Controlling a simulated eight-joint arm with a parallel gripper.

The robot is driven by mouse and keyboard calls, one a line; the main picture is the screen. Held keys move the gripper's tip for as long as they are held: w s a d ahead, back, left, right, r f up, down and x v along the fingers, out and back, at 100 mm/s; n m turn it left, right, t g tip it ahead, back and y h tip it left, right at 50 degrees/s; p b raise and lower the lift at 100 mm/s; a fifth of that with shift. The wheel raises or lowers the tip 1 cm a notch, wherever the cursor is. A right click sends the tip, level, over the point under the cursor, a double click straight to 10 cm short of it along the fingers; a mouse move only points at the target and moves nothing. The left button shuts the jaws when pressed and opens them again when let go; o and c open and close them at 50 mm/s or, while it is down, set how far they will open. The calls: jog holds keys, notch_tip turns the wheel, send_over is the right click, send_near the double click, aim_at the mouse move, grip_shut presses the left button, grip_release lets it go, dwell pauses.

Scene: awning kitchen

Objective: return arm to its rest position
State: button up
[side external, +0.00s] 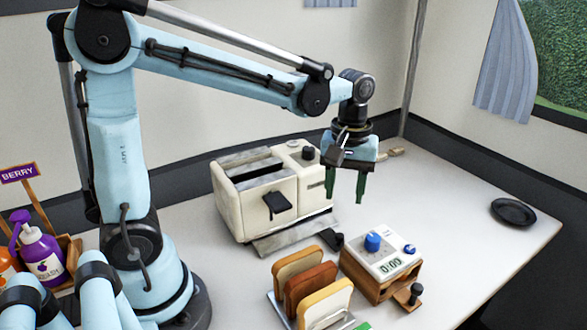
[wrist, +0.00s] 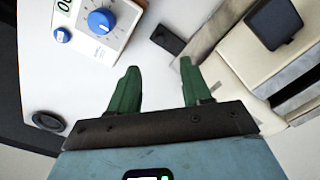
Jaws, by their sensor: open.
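My gripper (side external: 360,186) hangs from my light-blue arm, fingers pointing down, above the table just right of the cream toaster (side external: 262,200). In the wrist view its two green fingers (wrist: 156,88) are apart, with only table surface between them. The gripper is open and holds nothing. The timer box (side external: 378,262), with a blue knob and a display reading 0:00, stands in front of the gripper. The timer also shows at the top left of the wrist view (wrist: 105,45).
A rack with several bread slices (side external: 310,287) stands in front of the toaster. A black round dish (side external: 513,212) lies at the right on the white table (side external: 455,200). Purple and orange bottles with a BERRY sign (side external: 20,172) stand at the left. The right table area is mostly clear.

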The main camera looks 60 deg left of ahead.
jog(key=shift+r, duration=0.7)
jog(key=s+a+m+t, duration=0.1)
jog(key=s+m+t, duration=0.6)
jog(key=m, duration=0.2)
jog(key=shift+s+f, duration=0.2)
jog(key=shift+s, duration=0.1)
dwell(1.3)
